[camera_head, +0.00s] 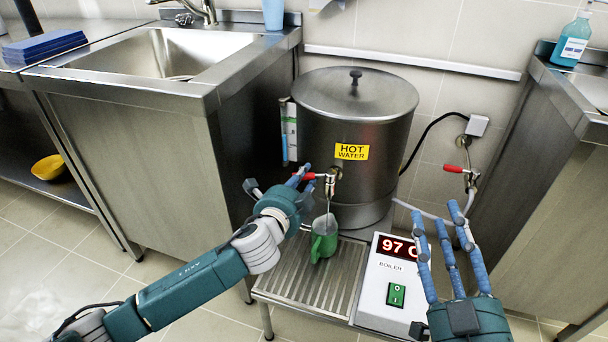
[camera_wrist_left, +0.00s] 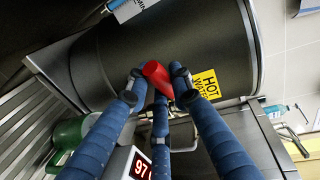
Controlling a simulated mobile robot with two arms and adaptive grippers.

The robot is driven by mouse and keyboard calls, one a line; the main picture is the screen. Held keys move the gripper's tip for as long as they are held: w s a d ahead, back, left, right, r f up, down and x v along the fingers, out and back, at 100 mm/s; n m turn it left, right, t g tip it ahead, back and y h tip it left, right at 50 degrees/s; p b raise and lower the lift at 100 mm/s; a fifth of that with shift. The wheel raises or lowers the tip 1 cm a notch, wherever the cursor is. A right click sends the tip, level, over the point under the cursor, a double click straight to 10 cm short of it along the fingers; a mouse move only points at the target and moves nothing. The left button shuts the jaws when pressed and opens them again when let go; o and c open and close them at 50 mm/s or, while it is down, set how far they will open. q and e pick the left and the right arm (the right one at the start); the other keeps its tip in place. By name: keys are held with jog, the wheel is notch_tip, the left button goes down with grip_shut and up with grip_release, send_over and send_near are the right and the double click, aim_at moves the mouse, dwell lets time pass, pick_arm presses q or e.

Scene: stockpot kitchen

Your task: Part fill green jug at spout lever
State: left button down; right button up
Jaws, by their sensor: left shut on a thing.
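The green jug (camera_head: 324,243) stands on the slatted drip tray under the spout (camera_head: 331,183). A thin pale streak shows between spout and jug, probably running water; the level in the jug cannot be read. In the left wrist view the jug (camera_wrist_left: 72,138) is at the lower left. My left gripper (camera_head: 303,177) is shut on the red spout lever (camera_head: 310,176). In the left wrist view its fingers close around the red lever (camera_wrist_left: 157,76). My right gripper (camera_head: 448,220) is open and empty, fingers spread upward, right of the boiler.
The steel hot water boiler (camera_head: 355,115) stands behind the drip tray (camera_head: 300,288). A control box (camera_head: 383,280) reading 97 C is right of the tray. A sink unit (camera_head: 165,135) is left, a steel counter right. A red-handled wall valve (camera_head: 453,169) is behind my right gripper.

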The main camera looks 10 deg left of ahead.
pick_arm(q)
jog(key=shift+d+f, duration=0.1)
jog(key=c, duration=1.5)
grip_release()
jog(key=s, duration=0.4)
jog(key=s+a+r, duration=0.1)
jog(key=s, duration=0.3)
jog(key=s+r, duration=0.1)
jog(key=s, duration=0.2)
jog(key=shift+s+a+r, duration=0.15)
jog(key=shift+s+a, duration=0.05)
jog(key=shift+s, duration=0.2)
